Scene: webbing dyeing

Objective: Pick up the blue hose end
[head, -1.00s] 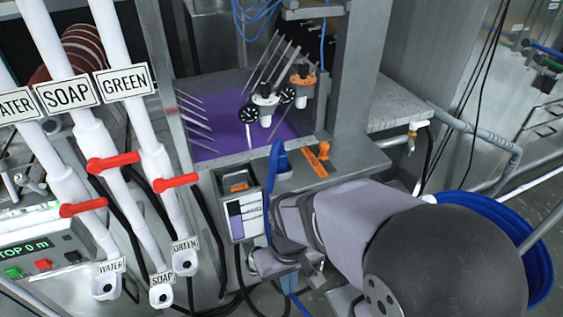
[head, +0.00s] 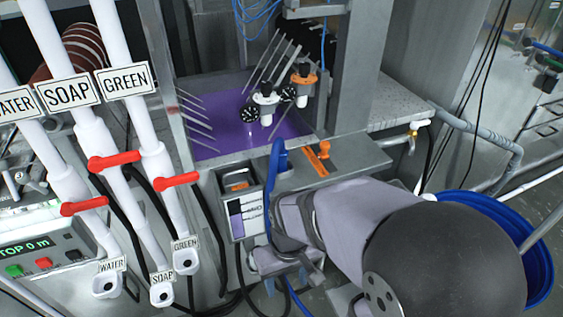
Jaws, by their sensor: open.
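The blue hose end (head: 278,158) stands upright at the front edge of the grey metal ledge, left of the orange valve. Its thin blue hose (head: 268,198) hangs down in front of the white-panelled box. My arm reaches in from the lower right, and its folded end with my gripper (head: 284,262) is low in front of the ledge, below the hose end and apart from it. The fingertips are hard to make out against the arm links. Nothing is seen held.
An orange valve (head: 318,158) sits on the ledge (head: 350,160) just right of the hose end. A purple dye bath (head: 230,122) with metal rods lies behind. White pipes with red handles (head: 178,180) stand left. A blue tub (head: 535,262) is at right.

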